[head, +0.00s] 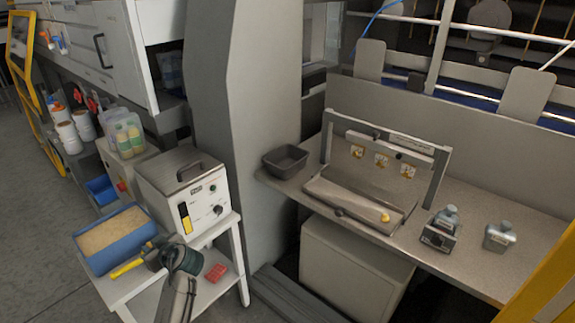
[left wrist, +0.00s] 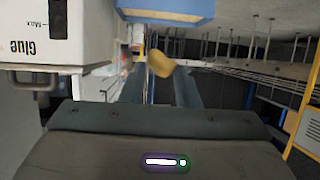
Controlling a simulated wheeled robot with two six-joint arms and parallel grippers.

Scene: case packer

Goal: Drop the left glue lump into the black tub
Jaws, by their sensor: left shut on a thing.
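A small yellow glue lump (head: 385,217) lies at the front right of the shallow metal bed on the grey bench. The black tub (head: 285,161), dark and open-topped, stands on the bench's left end. My left gripper (head: 150,254) is over the white stand beside the blue tray, away from both tub and lump. My right gripper is not in view.
A blue tray (head: 113,260) of tan granules and a glue machine (head: 185,185) stand on the white stand, with a red block (head: 216,272) below. A grey column (head: 238,100) rises between stand and bench.

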